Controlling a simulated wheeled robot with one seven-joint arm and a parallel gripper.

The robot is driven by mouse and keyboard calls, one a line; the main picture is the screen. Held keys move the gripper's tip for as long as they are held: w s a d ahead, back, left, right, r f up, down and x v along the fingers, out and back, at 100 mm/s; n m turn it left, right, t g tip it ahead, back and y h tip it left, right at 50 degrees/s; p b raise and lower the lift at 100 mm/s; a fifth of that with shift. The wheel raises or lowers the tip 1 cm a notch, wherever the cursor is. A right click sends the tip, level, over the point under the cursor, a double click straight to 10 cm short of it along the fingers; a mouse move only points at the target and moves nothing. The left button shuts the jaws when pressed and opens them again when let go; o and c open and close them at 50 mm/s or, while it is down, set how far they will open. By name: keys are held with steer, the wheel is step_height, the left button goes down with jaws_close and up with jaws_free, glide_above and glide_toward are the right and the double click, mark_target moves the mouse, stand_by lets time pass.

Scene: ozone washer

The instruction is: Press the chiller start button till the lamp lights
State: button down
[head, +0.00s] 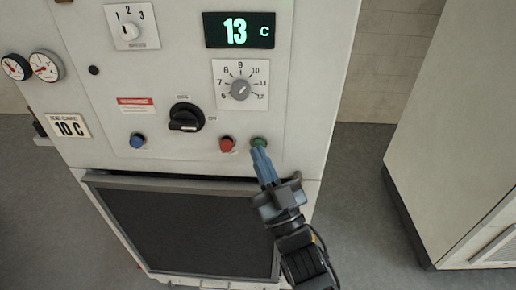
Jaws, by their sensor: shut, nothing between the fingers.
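The chiller panel (185,75) faces me with a row of buttons along its lower part. A green button (258,142) sits at the right end of the row, and I take it for the start button. My gripper (260,152) is shut and empty, its blue fingertips just below the green button. I cannot tell whether they touch it. A red button (227,144) is just left of it and a blue button (137,141) is further left. The display (238,31) reads 13 C in green. I see no clearly lit lamp on the panel.
A black rotary switch (186,117) sticks out left of the red button. A numbered dial (240,89) is above the buttons. Two gauges (45,66) are at the far left. A dark grille (190,232) lies below the panel. Another pale cabinet (460,150) stands at the right.

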steer(key=shift+s, duration=0.85)
steer(key=shift+s, duration=0.1)
steer(key=shift+s+a+p, duration=0.1)
steer(key=shift+s+p, duration=0.25)
steer(key=shift+s, duration=2.1)
